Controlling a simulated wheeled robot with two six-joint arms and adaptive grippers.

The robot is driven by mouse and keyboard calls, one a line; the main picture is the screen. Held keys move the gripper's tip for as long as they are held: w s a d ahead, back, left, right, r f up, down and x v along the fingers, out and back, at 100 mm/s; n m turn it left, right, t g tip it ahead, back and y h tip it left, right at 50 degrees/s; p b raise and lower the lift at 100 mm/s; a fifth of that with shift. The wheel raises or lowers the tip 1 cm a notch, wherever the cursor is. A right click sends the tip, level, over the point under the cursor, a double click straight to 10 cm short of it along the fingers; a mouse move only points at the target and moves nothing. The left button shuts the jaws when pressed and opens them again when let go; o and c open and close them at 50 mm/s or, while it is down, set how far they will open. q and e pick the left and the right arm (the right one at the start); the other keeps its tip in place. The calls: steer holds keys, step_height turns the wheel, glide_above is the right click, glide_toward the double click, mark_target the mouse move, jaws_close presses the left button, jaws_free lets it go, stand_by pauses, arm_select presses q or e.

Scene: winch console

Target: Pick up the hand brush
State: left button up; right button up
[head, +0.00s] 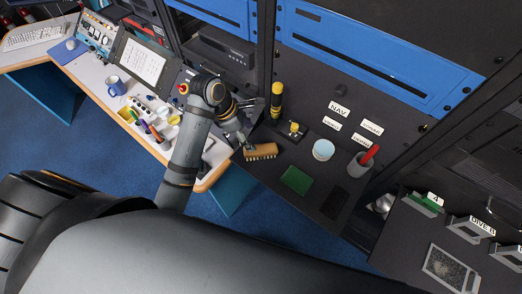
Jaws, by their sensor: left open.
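The hand brush (261,151) has a tan wooden body with dark bristles along its lower side. It lies near the left end of the dark console shelf. My left gripper (243,141) is open at the upper left end of the brush, very close to it. I cannot tell whether the fingers touch the brush or stand around it. My right gripper does not show.
A yellow-and-black torch (276,101) and a small yellow-topped lever (294,130) stand just behind the brush. A cluttered desk (95,73) is left.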

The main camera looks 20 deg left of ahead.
mark_target(260, 148)
arm_select(q)
steer(key=shift+f, duration=0.1)
steer(key=p+x, duration=0.1)
steer(key=x, duration=0.4)
steer(key=shift+d, duration=0.1)
steer(key=shift+f, duration=0.1)
steer(key=p+x, duration=0.2)
steer(key=x, duration=0.2)
steer(key=shift+s, duration=0.2)
steer(key=shift+w+d+f, duration=0.1)
steer(key=shift+f, duration=0.4)
steer(key=shift+f, duration=0.25)
